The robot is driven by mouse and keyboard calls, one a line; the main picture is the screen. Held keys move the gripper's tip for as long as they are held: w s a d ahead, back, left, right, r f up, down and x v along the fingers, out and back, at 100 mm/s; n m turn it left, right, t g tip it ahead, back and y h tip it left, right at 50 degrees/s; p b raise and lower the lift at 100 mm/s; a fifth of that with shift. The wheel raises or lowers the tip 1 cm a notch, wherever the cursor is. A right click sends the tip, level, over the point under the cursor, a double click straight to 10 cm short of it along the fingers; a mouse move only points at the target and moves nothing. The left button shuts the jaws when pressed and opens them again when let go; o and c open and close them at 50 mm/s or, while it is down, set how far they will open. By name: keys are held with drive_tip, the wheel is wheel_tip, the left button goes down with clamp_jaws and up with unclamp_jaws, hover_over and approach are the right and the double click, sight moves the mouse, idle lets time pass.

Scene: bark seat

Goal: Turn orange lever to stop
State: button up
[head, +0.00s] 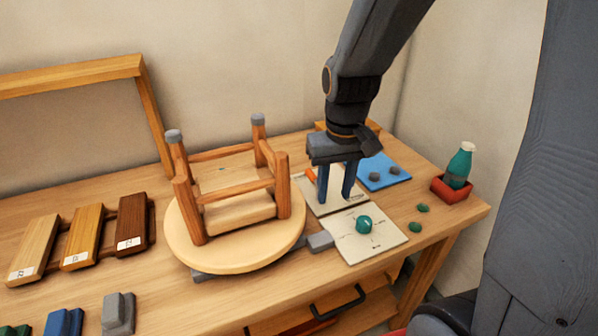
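The orange lever (310,174) shows as a small orange piece at the upper left of a pale panel (328,209) on the bench. Most of the lever may be hidden behind my gripper, so its angle and any stop mark cannot be read. My gripper (335,196) points down over this panel, just right of the visible orange piece. Its two dark blue fingers stand apart with a gap between them, and I see nothing held. I cannot tell whether a finger touches the lever.
An upturned wooden stool (235,253) stands left of my gripper. A teal knob (364,224) is on a pale card in front. A blue mat (385,172) lies behind right, and a teal bottle (459,166) stands in a red tray (451,190). Wood samples (84,236) lie left.

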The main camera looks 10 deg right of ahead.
drive_tip(key=r+n+g+b, duration=0.1)
drive_tip(key=n+b, duration=0.1)
drive_tip(key=b, duration=0.1)
hover_over(313, 175)
drive_tip(key=shift+s+f+p, duration=0.1)
drive_tip(key=shift+f+p, duration=0.5)
drive_tip(key=shift+f, duration=3.1)
clamp_jaws()
